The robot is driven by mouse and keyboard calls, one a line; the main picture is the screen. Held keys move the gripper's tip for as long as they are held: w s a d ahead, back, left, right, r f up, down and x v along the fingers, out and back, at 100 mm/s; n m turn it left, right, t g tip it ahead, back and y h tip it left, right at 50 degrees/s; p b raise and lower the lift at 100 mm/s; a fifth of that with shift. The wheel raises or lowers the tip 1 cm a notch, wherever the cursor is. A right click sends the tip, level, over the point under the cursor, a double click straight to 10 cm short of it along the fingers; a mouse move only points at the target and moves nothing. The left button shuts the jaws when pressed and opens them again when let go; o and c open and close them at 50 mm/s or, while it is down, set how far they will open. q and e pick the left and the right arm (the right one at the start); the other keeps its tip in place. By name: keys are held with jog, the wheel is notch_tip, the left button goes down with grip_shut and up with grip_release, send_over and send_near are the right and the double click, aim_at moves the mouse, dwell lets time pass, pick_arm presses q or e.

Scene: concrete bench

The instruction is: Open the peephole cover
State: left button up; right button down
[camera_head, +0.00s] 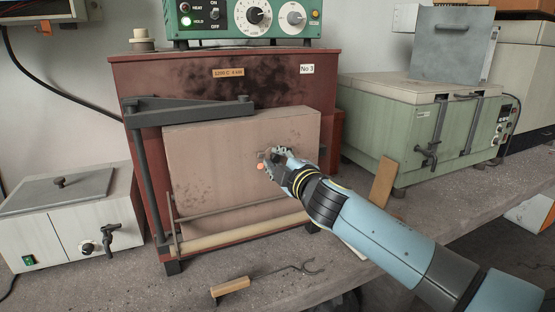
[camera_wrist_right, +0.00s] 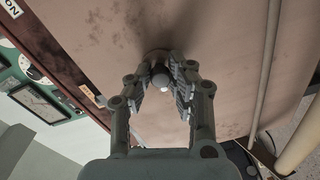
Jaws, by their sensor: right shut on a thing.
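The red kiln (camera_head: 150,85) stands on the bench with its pale brick-coloured door (camera_head: 215,150) closed across the front. My right gripper (camera_head: 268,158) is at the middle of the door, its fingers shut on the small knob of the peephole cover. In the right wrist view, the knob (camera_wrist_right: 160,79) has a pale round end and sits between the finger pads. Behind it the dark round peephole cover (camera_wrist_right: 156,56) is partly hidden by the fingers. A small orange spot (camera_head: 260,166) shows beside the fingertips in the head view. My left gripper is not in view.
A dark hinge arm (camera_head: 190,108) crosses the door top, and a bar (camera_head: 240,205) runs low across it. A wooden-handled hook tool (camera_head: 232,287) lies on the bench in front. A green furnace (camera_head: 390,120) stands right, a white box (camera_head: 65,215) left.

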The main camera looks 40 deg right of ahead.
dwell(0.4)
jog(key=c, duration=1.2)
grip_release()
jog(key=shift+o, duration=0.2)
jog(key=shift+s, duration=0.1)
jog(key=v, duration=1.1)
jog(key=shift+s, duration=0.4)
jog(key=shift+a+f, duration=0.1)
